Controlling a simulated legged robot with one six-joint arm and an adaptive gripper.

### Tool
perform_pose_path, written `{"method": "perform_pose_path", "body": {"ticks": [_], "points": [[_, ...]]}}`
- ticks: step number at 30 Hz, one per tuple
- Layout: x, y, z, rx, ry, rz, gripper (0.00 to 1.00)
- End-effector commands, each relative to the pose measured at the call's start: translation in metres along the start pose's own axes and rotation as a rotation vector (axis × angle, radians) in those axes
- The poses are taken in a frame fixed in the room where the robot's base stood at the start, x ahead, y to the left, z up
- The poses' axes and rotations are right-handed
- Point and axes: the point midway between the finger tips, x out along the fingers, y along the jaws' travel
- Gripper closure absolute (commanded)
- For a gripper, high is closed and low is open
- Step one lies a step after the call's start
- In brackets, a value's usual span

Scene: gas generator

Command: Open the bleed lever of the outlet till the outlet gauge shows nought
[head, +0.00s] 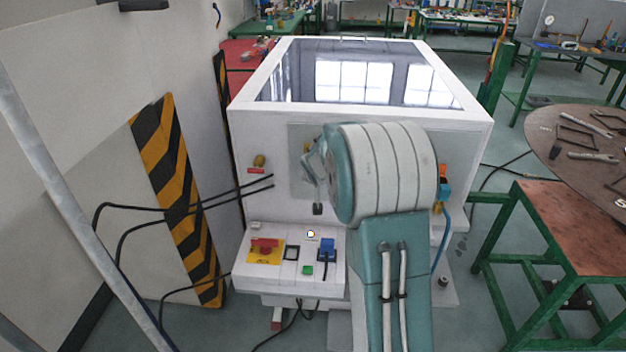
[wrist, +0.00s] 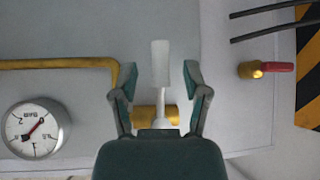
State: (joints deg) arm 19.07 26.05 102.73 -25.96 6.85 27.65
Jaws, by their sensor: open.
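In the wrist view a pale lever (wrist: 160,64) with a thin stem stands out in front of a brass fitting (wrist: 146,115). My gripper (wrist: 157,76) is open, with one finger on each side of the lever and a visible gap to both. A round white gauge (wrist: 36,129) is at the lower left of the wrist view, its dial upside down. Its red needle points to the upper right of the picture; the exact reading is too small to tell. In the head view my arm hides most of the panel around my gripper (head: 312,165).
A brass valve with a red handle (wrist: 278,67) sits to the right, and it also shows in the head view (head: 257,164). A brass pipe (wrist: 60,64) runs above the gauge. Black cables (head: 225,193) reach the left side. A control box (head: 270,268) juts out below the panel.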

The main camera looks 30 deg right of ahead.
Motion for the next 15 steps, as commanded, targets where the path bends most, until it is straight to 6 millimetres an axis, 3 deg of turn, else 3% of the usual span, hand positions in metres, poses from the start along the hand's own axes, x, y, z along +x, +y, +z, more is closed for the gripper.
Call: {"method": "perform_pose_path", "body": {"ticks": [9, 15], "points": [[-0.059, 0.0, -0.001, 0.0, 0.001, 0.0, 0.4], [-0.083, 0.0, 0.0, -0.001, -0.001, 0.001, 0.4]]}}
